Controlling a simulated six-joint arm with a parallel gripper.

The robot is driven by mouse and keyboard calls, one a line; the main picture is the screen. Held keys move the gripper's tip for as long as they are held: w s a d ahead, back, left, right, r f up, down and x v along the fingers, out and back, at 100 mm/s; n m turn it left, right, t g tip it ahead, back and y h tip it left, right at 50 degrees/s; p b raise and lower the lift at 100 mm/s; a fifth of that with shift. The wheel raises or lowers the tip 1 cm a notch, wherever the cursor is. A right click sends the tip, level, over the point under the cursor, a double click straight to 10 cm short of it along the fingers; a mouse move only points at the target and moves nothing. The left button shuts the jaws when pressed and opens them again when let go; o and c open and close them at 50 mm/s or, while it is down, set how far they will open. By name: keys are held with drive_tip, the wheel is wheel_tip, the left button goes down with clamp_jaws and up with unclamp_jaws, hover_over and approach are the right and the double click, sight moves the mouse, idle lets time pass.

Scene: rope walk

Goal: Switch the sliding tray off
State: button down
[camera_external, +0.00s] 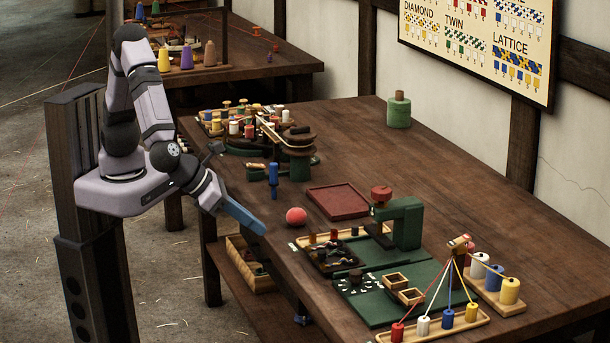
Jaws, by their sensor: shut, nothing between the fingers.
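My gripper (260,229) has blue fingers and is shut and empty. It points down and to the right above the near left edge of the table, left of a red ball (296,216). A flat dark-red tray (338,202) lies behind the ball, clear of my gripper. A green machine (405,222) with a red knob (381,193) stands right of that tray. A wooden-rimmed tray (297,244) with dark parts lies in front of the machine. I cannot tell which of these is the sliding tray, and no on or off mark is readable.
Green mats (380,302) with small wooden boxes (397,281) lie at the front. A spool rack (437,329) with coloured threads stands front right. A blue peg (273,174) and a crowded spool tray (210,125) are near the left edge.

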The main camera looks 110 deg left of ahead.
drive_tip(key=shift+f, duration=0.1)
idle(0.3)
drive_tip(key=x, duration=0.7)
drive_tip(key=w+r+p+x, duration=0.1)
drive_tip(key=x, duration=0.3)
drive_tip(key=shift+a, duration=0.35)
drive_tip(key=shift+w+a+f+p, duration=0.1)
drive_tip(key=shift+w+a+p, duration=0.25)
drive_tip(key=shift+w+a, duration=0.35)
drive_tip(key=shift+w+d, duration=0.1)
drive_tip(key=shift+d, duration=0.05)
